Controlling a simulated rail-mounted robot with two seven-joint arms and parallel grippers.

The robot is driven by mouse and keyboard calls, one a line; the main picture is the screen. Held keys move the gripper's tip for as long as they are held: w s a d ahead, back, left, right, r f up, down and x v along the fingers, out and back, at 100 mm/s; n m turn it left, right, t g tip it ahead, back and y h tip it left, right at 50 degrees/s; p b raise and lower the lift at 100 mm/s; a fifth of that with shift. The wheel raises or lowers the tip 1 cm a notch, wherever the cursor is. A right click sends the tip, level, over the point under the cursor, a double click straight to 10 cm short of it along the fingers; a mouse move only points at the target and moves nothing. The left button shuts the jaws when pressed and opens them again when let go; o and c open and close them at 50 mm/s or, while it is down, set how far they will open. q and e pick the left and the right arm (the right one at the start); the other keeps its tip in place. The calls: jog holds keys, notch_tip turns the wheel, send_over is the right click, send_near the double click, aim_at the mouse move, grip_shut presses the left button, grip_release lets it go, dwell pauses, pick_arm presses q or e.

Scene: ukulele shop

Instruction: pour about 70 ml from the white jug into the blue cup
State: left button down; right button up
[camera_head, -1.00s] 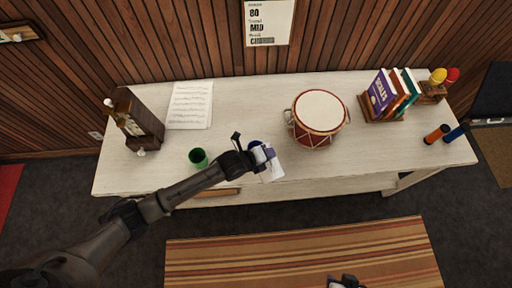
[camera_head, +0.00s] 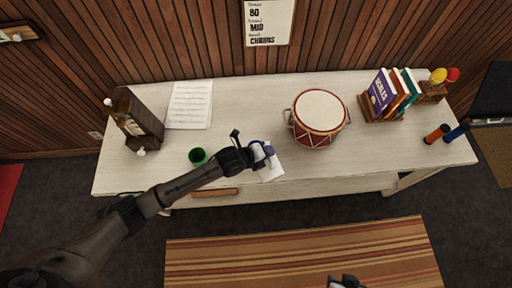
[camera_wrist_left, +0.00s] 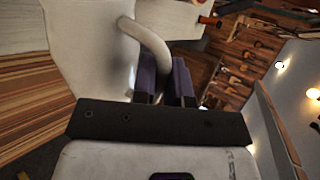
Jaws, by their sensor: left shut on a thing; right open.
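The white jug (camera_head: 270,173) is near the table's front edge in the head view, mostly under my left gripper (camera_head: 264,151). That gripper is shut on the jug's handle. In the left wrist view the jug (camera_wrist_left: 88,45) fills the upper left, with its curved handle between the purple fingers (camera_wrist_left: 165,80). The wrist is rolled over; the jug's mouth and contents are hidden, so its exact tilt is unclear. Only a sliver of the blue cup (camera_head: 254,143) shows behind the gripper. No stream of liquid is visible. My right gripper (camera_head: 345,282) is open at the bottom edge, away from the table.
A green cup (camera_head: 198,157) stands left of the left gripper. A red drum (camera_head: 316,137) stands to the right. A metronome-like wooden box (camera_head: 139,120), sheet music (camera_head: 189,105), books (camera_head: 385,93) and shakers (camera_head: 436,134) lie further out. The table centre behind the gripper is clear.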

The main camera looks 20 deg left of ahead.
pick_arm(q)
jog(key=shift+w+a+r, duration=0.15)
jog(key=shift+r, duration=0.05)
dwell(0.3)
jog(key=shift+w+a, duration=0.1)
dwell(0.6)
